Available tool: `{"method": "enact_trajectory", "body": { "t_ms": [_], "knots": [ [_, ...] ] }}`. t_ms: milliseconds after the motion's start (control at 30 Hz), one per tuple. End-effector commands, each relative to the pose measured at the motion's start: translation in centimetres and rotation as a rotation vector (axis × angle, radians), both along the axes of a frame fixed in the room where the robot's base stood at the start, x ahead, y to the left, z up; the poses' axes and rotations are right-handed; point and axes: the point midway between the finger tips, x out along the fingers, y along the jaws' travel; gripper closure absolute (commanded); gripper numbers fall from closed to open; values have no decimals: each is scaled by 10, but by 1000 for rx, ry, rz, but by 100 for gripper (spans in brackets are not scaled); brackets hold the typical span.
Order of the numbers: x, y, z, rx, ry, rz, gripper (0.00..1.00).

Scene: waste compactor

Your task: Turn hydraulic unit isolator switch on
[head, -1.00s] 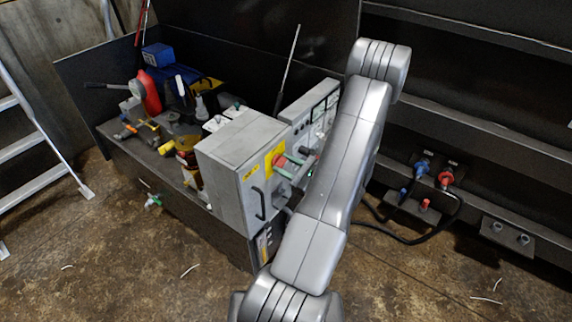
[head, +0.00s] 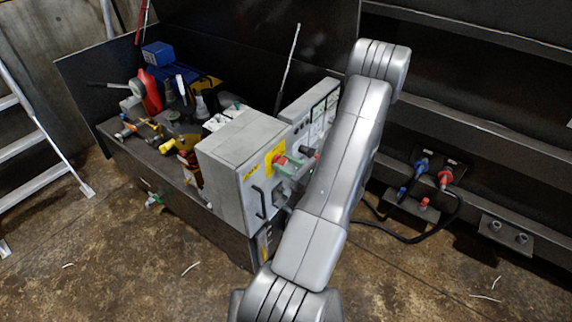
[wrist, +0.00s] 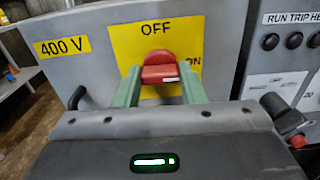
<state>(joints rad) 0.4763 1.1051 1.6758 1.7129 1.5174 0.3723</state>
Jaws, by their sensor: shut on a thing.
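The hydraulic unit isolator switch is a red handle (wrist: 160,74) on a yellow plate (wrist: 186,38) on the grey cabinet's front. In the wrist view OFF is printed above the handle, and ON is partly hidden at its lower right. The upper part of the handle points up towards OFF. My gripper (wrist: 161,84) has its two green fingers on either side of the handle, shut on it. In the head view the red handle (head: 280,160) is small, and my arm hides part of the cabinet front.
The grey cabinet (head: 222,178) carries a black pull handle (head: 258,203) and a 400 V label (wrist: 62,47). A control panel (wrist: 284,60) with buttons is close on the right. Tools and bottles crowd the bench (head: 165,180) to the left.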

Motion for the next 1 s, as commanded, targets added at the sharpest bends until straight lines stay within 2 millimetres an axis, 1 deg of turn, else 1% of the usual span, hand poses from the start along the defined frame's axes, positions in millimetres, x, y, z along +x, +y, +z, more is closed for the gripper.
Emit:
{"method": "enact_trajectory", "body": {
  "t_ms": [67, 100, 167, 200, 433, 567, 667, 767, 1000],
  "knots": [
    [0, 0, 0, 1, 2, 0, 86],
    [0, 0, 0, 1, 2, 0, 56],
    [0, 0, 0, 1, 2, 0, 44],
    [0, 0, 0, 1, 2, 0, 42],
    [0, 0, 0, 0, 0, 0, 42],
    [-3, -5, 0, 0, 0, -1, 42],
    [-10, -15, -1, -1, 1, -4, 42],
    [-20, -30, -1, 0, 0, -6, 42],
    [-50, -71, -1, 0, 0, -5, 42]
  ]
}}
